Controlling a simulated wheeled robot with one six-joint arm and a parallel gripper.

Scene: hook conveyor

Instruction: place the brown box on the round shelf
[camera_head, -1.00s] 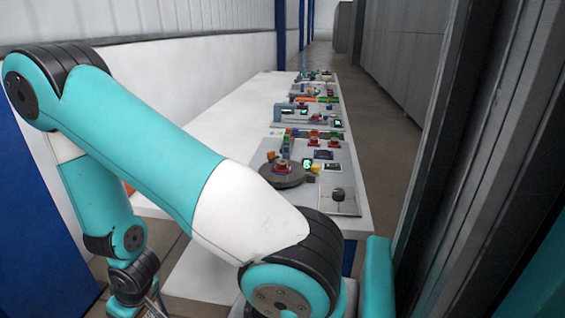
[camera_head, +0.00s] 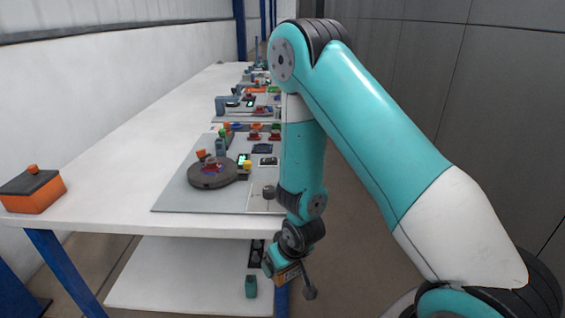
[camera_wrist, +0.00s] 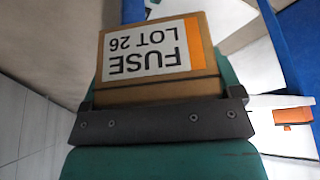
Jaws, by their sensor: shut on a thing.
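The brown box (camera_wrist: 155,90) fills the middle of the wrist view, with a white and orange label reading "FUSE LOT 26" upside down. My gripper (camera_wrist: 160,112) is shut on it. In the head view, my gripper (camera_head: 285,268) hangs low at the near right end of the white table, below the tabletop level, and a small brown part of the box (camera_head: 290,275) shows there. The round shelf appears to be the dark round disc (camera_head: 205,184) on the nearest grey board. Small red and orange items stand on or just behind it. The box is apart from it.
The white table (camera_head: 110,205) runs away from me, with a lower shelf (camera_head: 180,280) beneath. A black and orange box (camera_head: 33,190) sits at its left end. Several small items crowd the boards farther back. A grey wall (camera_head: 420,90) stands at the right.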

